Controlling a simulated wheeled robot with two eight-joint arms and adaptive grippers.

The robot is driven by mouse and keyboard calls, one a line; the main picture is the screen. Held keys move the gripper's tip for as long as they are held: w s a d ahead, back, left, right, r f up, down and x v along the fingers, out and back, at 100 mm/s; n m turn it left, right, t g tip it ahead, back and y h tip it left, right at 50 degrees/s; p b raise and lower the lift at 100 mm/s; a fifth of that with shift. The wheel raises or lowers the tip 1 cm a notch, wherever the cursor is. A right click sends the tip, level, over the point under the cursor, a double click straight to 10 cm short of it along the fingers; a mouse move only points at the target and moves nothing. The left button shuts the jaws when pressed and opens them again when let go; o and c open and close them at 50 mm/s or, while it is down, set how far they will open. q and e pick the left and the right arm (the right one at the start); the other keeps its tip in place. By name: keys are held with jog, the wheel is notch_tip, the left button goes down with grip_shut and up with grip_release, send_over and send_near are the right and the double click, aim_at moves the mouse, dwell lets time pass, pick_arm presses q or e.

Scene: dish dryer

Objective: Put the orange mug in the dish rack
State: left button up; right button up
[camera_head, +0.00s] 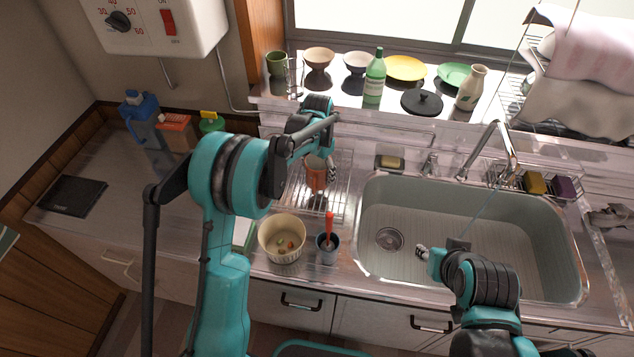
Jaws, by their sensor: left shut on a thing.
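The orange mug (315,179) is at my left gripper (322,162), which comes down on it from above and is shut on it. The arm partly hides the mug. The wire dish rack (343,190) stands on the counter left of the sink, and the mug appears over or inside it. I cannot tell whether the mug touches the rack floor. My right gripper (424,253) is over the sink, apart from the mug, and its jaw opening is unclear.
A cream bowl (282,238) and a grey cup (327,249) with a red-handled utensil stand in front of the rack. The sink (470,215) lies to the right. Bowls, a green bottle (375,77) and plates line the back ledge. The left counter has free room.

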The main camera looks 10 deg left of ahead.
pick_arm(q)
jog(key=shift+a+f+b, duration=0.15)
jog(key=shift+f+b, duration=0.6)
jog(key=shift+f, duration=1.35)
jog(key=shift+f, duration=0.15)
jog(key=o, duration=1.5)
jog(key=shift+c, duration=0.2)
